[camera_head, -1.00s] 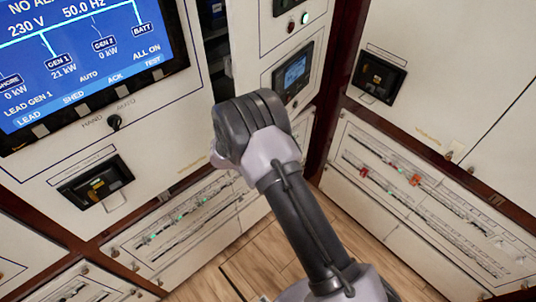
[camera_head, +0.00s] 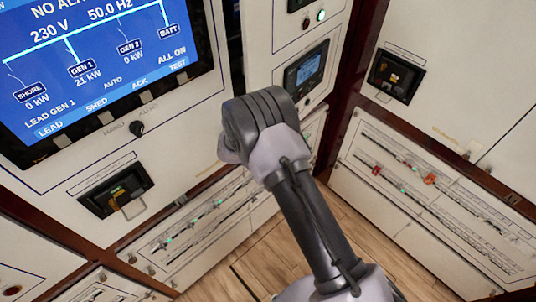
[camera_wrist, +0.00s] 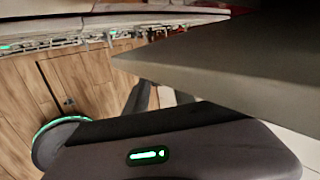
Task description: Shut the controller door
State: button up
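The controller door (camera_head: 205,105) is the pale panel at the left of the head view, with a large blue screen (camera_head: 95,60) and a small switch. Its right edge stands slightly off the cabinet, with a narrow dark gap (camera_head: 235,50) beside it, so it looks ajar. The end of my arm, with my gripper (camera_head: 229,150), is at the door's right edge. The fingers are hidden behind my wrist, and I cannot tell whether they touch the door. In the wrist view, a large grey slab (camera_wrist: 240,60), which I cannot identify, fills the right side.
A panel with a small display (camera_head: 304,70) stands right of the gap. Another pale cabinet (camera_head: 450,95) stands at the right, with breaker rows (camera_head: 430,180) below it. Breaker rows (camera_head: 205,220) also run below the door. The wooden floor (camera_head: 285,250) shows between the cabinets.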

jog(key=shift+o, duration=1.2)
jog(key=p+v, duration=0.2)
jog(key=v, duration=1.5)
jog(key=shift+r+p, duration=0.2)
jog(key=shift+p, duration=0.1)
jog(key=shift+a, duration=0.1)
